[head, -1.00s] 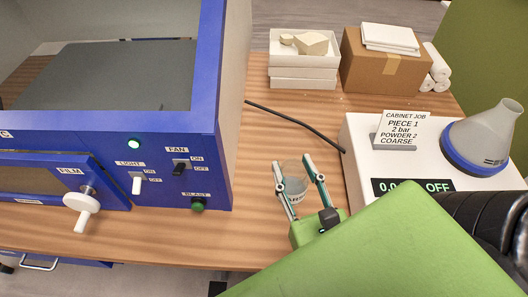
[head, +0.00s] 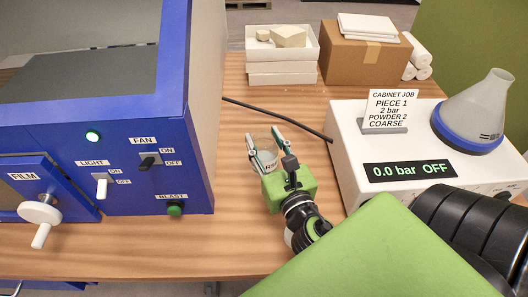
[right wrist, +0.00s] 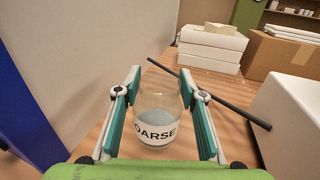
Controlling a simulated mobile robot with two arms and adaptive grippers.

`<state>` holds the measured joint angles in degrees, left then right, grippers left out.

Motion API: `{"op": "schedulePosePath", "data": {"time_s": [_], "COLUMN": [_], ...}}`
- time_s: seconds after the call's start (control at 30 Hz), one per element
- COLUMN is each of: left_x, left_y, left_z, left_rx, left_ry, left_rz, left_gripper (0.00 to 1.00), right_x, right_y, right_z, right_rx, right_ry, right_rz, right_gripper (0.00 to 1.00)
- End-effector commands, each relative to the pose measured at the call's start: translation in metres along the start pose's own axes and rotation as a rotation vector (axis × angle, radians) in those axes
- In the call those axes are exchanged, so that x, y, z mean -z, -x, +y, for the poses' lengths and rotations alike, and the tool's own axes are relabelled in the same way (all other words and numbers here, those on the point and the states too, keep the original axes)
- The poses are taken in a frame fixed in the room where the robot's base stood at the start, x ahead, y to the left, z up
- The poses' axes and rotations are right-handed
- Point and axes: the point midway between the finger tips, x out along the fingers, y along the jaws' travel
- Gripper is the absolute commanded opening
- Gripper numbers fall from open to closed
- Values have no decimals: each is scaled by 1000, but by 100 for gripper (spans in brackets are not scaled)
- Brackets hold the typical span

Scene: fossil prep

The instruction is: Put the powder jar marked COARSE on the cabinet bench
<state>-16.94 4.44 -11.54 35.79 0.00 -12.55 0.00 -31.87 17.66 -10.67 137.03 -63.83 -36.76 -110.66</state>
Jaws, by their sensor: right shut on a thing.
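The clear powder jar (head: 262,143) has a white label and pale powder inside. In the right wrist view the jar (right wrist: 157,115) stands upright, and its label reads "OARSE", the first letter hidden. My right gripper (head: 264,140) is shut on the jar, with a teal-padded finger on each side. The jar is over the wooden bench (head: 235,235), between the blue cabinet and the white unit. I cannot tell whether its base touches the wood. My left gripper is out of view.
The blue cabinet (head: 120,180) with switches stands left. The white unit (head: 345,150) at right bears a "POWDER 2 COARSE" card (head: 387,108) and a cone-shaped hopper (head: 478,105). A black hose (head: 285,116) lies behind the jar. White trays (head: 282,70) and a cardboard box (head: 355,62) stand farther back.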

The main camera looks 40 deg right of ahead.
Motion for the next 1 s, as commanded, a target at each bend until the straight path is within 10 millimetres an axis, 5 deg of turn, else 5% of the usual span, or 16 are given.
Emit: {"op": "schedulePosePath", "data": {"time_s": [0.3, 0.73, 0.77, 0.8, 1.0], "left_x": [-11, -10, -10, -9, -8], "left_y": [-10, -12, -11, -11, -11], "left_z": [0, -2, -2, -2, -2], "left_rx": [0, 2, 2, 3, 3], "left_ry": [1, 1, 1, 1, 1], "left_rz": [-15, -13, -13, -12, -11], "left_gripper": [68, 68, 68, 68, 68], "right_x": [39, 45, 44, 44, 44], "right_y": [-9, -9, -9, -9, -9], "right_z": [-2, -1, -1, -1, -1], "right_rx": [2, 0, 0, 0, 0], "right_ry": [0, 0, 0, 0, 0], "right_rz": [2, 0, 2, 2, 2], "right_gripper": [0, 0, 45, 54, 54]}}
